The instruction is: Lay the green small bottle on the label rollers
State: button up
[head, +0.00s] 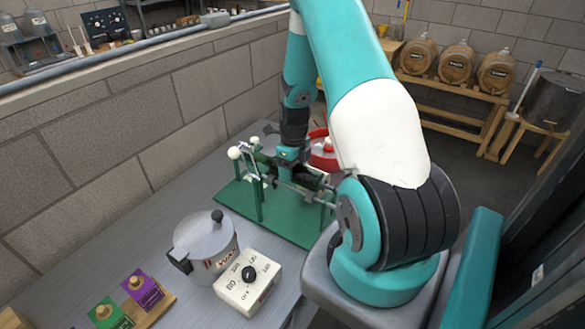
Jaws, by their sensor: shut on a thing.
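The label rollers sit on a green stand with a green base plate (228,201) on the grey bench. Metal rods and pale round knobs show at the stand's upper left. My gripper (287,168) points down over the stand from above. It is shut on the green small bottle (307,180), a dark green shape lying roughly level along the top of the stand. The gripper hides the middle of the bottle. I cannot tell whether the bottle touches the rollers.
A lidded metal pot (205,245) and a white box with a black knob (248,282) stand in front of the rollers. A red round thing (323,150) is behind the stand. A block wall (120,120) borders the bench.

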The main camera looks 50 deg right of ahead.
dwell(0.3)
jog(key=o, duration=1.4)
jog(key=shift+o, duration=0.2)
notch_tip(320, 180, up, 17)
jog(key=b, duration=0.4)
jog(key=shift+d+r, duration=0.15)
jog(key=shift+d, duration=0.3)
